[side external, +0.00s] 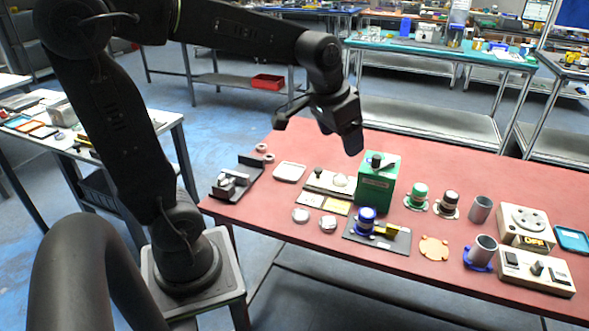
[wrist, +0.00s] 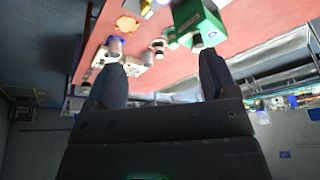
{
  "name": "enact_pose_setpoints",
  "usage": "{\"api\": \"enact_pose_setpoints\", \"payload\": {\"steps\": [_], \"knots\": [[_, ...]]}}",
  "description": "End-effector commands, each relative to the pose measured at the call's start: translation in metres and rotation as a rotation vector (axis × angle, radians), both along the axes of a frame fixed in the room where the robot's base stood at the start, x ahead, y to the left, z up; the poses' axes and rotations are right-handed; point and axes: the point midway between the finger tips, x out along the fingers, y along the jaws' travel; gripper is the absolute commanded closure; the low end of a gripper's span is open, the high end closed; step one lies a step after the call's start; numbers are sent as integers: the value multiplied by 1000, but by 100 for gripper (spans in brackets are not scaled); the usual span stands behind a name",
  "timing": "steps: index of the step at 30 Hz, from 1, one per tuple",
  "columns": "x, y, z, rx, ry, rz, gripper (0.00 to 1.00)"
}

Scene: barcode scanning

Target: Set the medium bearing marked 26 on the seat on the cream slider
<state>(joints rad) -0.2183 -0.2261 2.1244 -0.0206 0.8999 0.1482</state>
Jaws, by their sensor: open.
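My gripper (side external: 350,145) is open and empty, raised above the back of the red table, behind the green box. In the wrist view its two dark fingers (wrist: 160,80) stand wide apart with nothing between them. Two pale silvery ring-like parts, one to the left (side external: 300,215) and one to the right (side external: 328,224), lie flat near the front edge. Two small rings (side external: 265,152) lie at the back left. The 26 mark is too small to read, so I cannot tell which is the medium bearing. A cream plate with a black knob, perhaps the cream slider (side external: 318,184), lies left of the green box.
A green box (side external: 378,185) stands tall mid-table. A blue spool (side external: 366,220) sits on a dark plate beside it. Capped spools, grey cups (side external: 480,208), an orange disc (side external: 434,248) and cream control boxes (side external: 537,272) crowd the right. A dark fixture (side external: 237,180) is at left.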

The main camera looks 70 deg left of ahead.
Motion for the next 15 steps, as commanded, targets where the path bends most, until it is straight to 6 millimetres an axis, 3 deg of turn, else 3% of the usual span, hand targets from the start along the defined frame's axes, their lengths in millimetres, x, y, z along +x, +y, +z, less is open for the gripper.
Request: {"api": "enact_pose_setpoints", "payload": {"steps": [1,6,10,15], "knots": [[-23,-17,6,2,-31,-21,21],[-83,-52,4,-9,-100,-61,21],[-112,-64,-3,-18,-134,-79,21],[-126,-69,-9,-24,-150,-88,21]]}}
